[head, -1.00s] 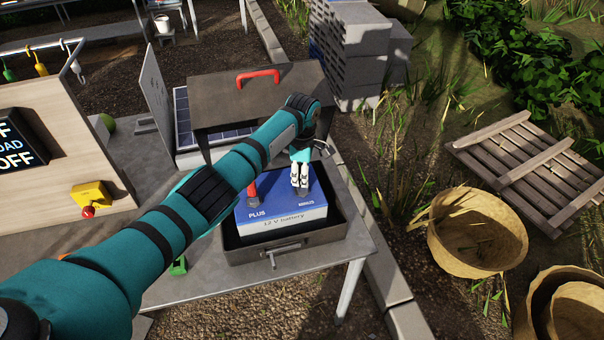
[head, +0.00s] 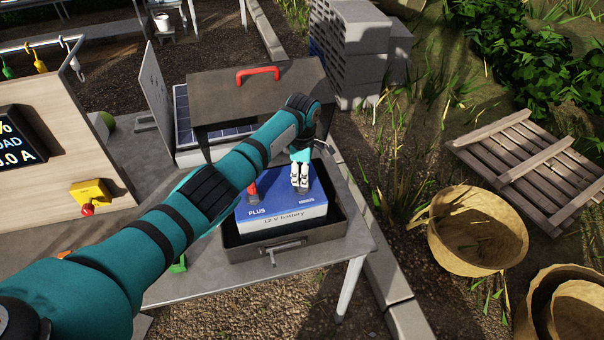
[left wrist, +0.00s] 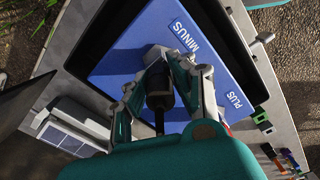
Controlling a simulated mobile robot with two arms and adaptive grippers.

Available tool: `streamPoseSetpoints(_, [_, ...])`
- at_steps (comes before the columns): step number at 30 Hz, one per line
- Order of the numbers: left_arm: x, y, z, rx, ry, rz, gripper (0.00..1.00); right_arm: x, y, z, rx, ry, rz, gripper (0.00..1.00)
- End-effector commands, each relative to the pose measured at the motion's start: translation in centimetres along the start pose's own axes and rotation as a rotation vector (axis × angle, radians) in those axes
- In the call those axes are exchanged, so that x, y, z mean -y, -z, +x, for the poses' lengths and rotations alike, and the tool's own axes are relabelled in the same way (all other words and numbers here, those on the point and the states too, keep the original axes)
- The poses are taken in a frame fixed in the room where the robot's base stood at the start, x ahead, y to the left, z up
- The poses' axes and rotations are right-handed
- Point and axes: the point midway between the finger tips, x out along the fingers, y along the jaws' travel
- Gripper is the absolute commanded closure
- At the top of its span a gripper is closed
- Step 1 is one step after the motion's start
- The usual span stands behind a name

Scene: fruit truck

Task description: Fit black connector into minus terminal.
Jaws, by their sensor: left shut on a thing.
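The blue 12 V battery (head: 281,216) sits in an open dark metal box (head: 285,250) on the table. Its top carries PLUS and MINUS labels. A red connector (head: 253,191) stands at the plus side. My left gripper (head: 300,185) points down at the minus side, close to the battery top. In the left wrist view, my left gripper (left wrist: 160,62) is shut on the black connector (left wrist: 160,92), next to the MINUS label. The minus terminal is hidden under the fingers, so I cannot see the contact. My right gripper is not in view.
The raised box lid (head: 258,92) with a red handle stands behind the battery. A wooden panel (head: 60,140) with a display and a red-knobbed yellow switch (head: 90,193) is at left. A solar panel (head: 190,120) lies behind. Baskets (head: 478,230) lie on the ground at right.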

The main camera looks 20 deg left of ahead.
Motion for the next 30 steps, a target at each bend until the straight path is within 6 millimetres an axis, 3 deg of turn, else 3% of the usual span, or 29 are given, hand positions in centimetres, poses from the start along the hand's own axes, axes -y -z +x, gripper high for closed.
streamPoseSetpoints(14, [0.14, 0.01, 0.19, -0.001, 0.004, 0.000, 1.00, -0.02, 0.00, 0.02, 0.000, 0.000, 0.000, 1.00])
streamPoseSetpoints(15, [0.14, 0.01, 0.20, -0.001, 0.004, 0.000, 0.73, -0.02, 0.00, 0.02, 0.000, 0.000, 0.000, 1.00])
streamPoseSetpoints(20, [0.11, 0.00, 0.15, 0.000, 0.003, 0.000, 0.52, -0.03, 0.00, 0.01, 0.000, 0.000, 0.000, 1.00])
streamPoseSetpoints(30, [0.03, -0.01, -0.23, 0.000, 0.001, 0.000, 0.49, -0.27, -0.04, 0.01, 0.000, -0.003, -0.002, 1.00])
